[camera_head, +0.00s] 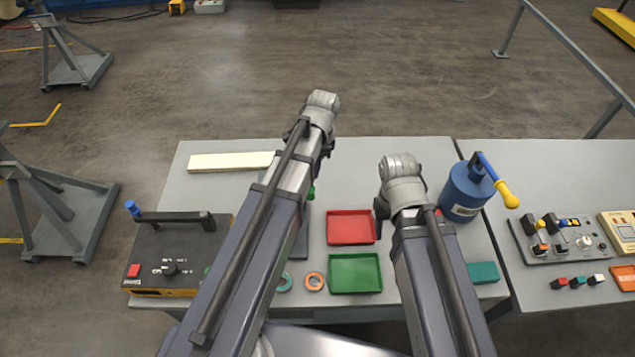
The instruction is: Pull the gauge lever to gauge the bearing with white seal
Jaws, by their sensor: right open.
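A teal ring (284,283) and an orange ring (314,282) lie flat on the table in front, left of the green tray. I cannot make out a white seal on either. A grey plate (301,238) with a green knob (311,193) above it is mostly hidden behind my left arm; I cannot tell whether this is the gauge. My right gripper (381,208) shows only as a dark part beside my right arm, right of the red tray. It is open and nothing shows in it. My left gripper is hidden by its own arm.
A red tray (351,227) and a green tray (355,273) lie between my arms. A blue cylinder (466,194) with a yellow-handled lever (508,195) stands at the right. A black box (172,258) with a bar handle is at the left. A control panel (560,238) is farther right.

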